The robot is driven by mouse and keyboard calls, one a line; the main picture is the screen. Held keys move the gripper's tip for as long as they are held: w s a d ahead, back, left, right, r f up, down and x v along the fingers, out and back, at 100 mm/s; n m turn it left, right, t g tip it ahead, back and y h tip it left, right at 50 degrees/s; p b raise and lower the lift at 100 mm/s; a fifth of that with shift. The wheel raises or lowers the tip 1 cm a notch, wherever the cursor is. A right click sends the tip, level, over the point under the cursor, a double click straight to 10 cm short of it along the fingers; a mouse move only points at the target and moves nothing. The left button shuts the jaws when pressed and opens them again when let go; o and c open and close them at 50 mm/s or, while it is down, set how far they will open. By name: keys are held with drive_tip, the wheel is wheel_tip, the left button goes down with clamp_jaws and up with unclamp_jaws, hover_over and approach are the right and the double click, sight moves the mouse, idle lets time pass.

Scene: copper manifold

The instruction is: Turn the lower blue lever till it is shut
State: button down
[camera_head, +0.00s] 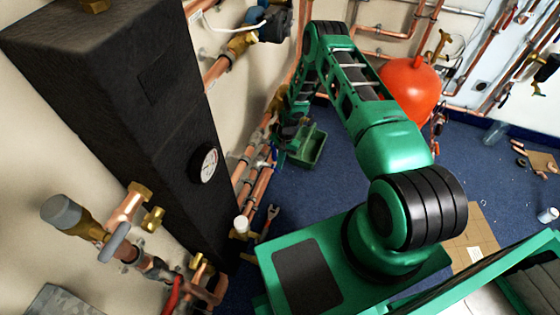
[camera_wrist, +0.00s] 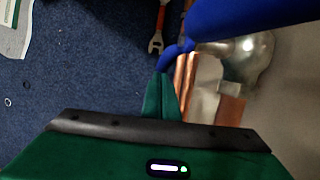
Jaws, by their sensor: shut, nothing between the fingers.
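The blue lever (camera_wrist: 250,20) crosses the upper right of the wrist view, large and close to the camera. A curved blue part (camera_wrist: 175,56) shows at its left, by a silvery valve body (camera_wrist: 243,58) and copper pipe. My gripper (camera_wrist: 163,78) is shut and empty, its green fingertips just below this curved blue part; I cannot tell whether they touch. In the head view, a small bit of blue (camera_head: 274,155) shows at the wall pipes beside the end of my arm, which hides most of the valve there. The lever's full angle is not clear.
Copper pipes (camera_head: 260,185) run along the wall. A dark cabinet with a gauge (camera_head: 204,164) stands at the left. A green tray (camera_head: 311,147) and a wrench (camera_head: 269,217) lie on the blue floor. A red tank (camera_head: 410,88) stands behind my arm.

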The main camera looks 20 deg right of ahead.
drive_tip(key=shift+s+a+f, duration=0.3)
drive_tip(key=shift+s+f, duration=0.1)
drive_tip(key=shift+f, duration=0.1)
idle(0.5)
idle(1.1)
